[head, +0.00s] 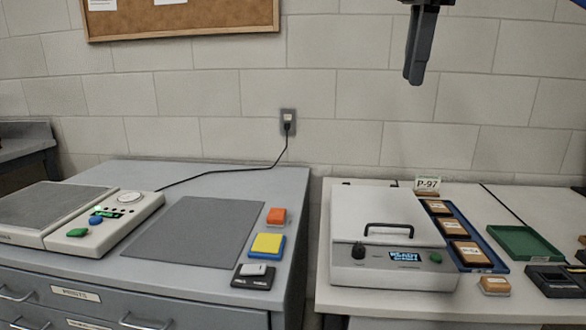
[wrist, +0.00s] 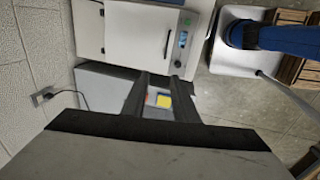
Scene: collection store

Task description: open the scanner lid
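The scanner (head: 388,270) is a white box on the right-hand table, with a dark knob, a lit READY display and a green button on its front. Its flat white lid (head: 365,205) is down and carries a black bar handle (head: 403,228). The lid (wrist: 128,30) and the handle (wrist: 168,35) also show at the top of the wrist view. My gripper (head: 414,74) hangs high above and behind the scanner in the head picture, apart from it. In the wrist view its two dark fingers (wrist: 161,88) stand apart with nothing held between them.
A blue tray (head: 487,264) of framed samples and a green tray (head: 520,240) stand right of the scanner. A P-97 card (head: 427,184) stands behind it. The left cabinet holds a grey mat (head: 195,230), coloured blocks and a white device (head: 105,224).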

